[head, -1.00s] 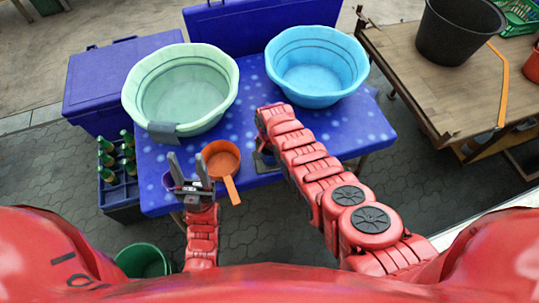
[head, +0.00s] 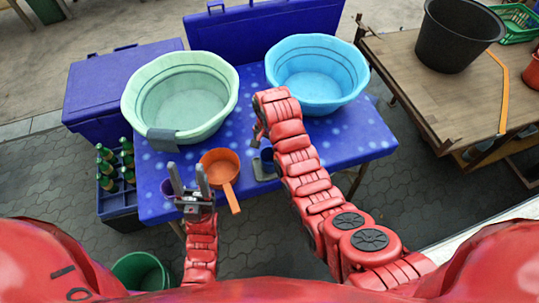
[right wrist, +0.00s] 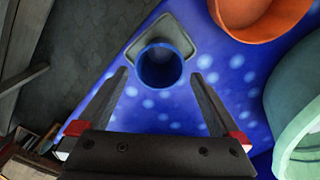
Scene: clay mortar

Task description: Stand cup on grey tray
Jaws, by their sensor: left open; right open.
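The blue cup (right wrist: 160,68) stands upright on the grey tray (right wrist: 184,36), seen from above into its open mouth in the right wrist view. In the head view the cup (head: 268,157) and tray (head: 262,174) are near the table's front edge, partly covered by my right arm. My right gripper (right wrist: 160,76) is open and empty, its fingers on either side of the cup and apart from it. My left gripper (head: 188,180) is open at the table's front left, beside a purple cup (head: 168,187) that it partly hides.
An orange pan (head: 219,163) lies between my left gripper and the tray. A green basin (head: 215,125) and a light-blue basin (head: 318,100) fill the back of the blue table (head: 350,140). The table's right side is clear.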

